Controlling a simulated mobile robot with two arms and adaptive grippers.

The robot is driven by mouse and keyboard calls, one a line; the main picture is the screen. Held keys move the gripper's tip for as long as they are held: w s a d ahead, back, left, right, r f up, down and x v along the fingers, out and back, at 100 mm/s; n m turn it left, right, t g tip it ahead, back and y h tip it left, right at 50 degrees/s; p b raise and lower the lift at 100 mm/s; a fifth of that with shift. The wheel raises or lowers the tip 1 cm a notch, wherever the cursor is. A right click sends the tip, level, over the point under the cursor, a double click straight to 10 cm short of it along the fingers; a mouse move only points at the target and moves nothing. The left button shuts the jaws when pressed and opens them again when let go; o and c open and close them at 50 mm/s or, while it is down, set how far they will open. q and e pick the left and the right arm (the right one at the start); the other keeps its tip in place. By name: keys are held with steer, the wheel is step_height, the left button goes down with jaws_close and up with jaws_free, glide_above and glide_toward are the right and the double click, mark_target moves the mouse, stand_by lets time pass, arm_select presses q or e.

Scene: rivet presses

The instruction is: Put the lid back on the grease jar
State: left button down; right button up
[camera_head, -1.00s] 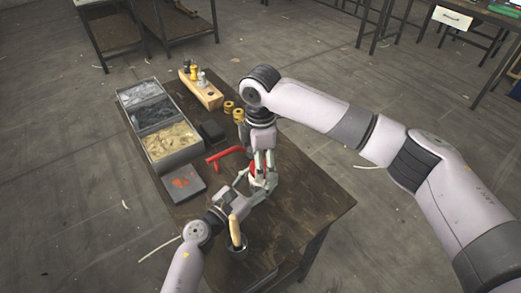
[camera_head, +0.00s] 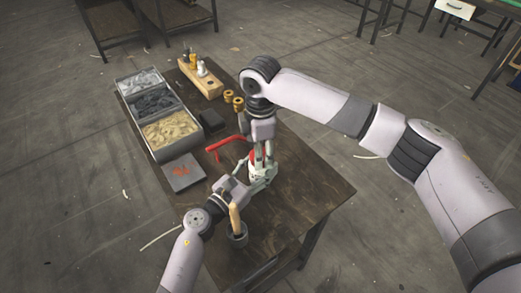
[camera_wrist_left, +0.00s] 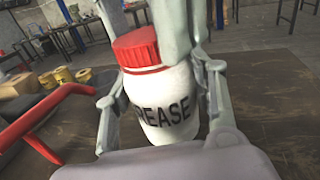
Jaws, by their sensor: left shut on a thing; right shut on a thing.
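The grease jar (camera_wrist_left: 165,105) is white with dark lettering and stands upright in the left wrist view. My left gripper (camera_wrist_left: 158,92) is shut around its body, one finger on each side. The red ribbed lid (camera_wrist_left: 137,48) sits on the jar's top, with no clear gap visible. My right gripper (camera_wrist_left: 145,20) comes down from above and is shut on the lid; its near finger covers the lid's right part. In the head view the jar (camera_head: 256,171) is mostly hidden between my left gripper (camera_head: 257,181) and right gripper (camera_head: 263,155).
A red lever (camera_head: 228,143) is left of the jar. A sorting box (camera_head: 160,112), a dark grey pad (camera_head: 183,173) with red bits, a wooden block (camera_head: 200,79) and brass rings (camera_head: 232,101) lie farther left and back. The table's right side is clear.

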steer(key=shift+c, duration=1.2)
steer(key=m, duration=0.4)
steer(key=shift+m, duration=0.3)
steer(key=m, duration=0.3)
steer(key=shift+m, duration=0.3)
steer(key=o, duration=1.4)
step_height(320, 180, up, 12)
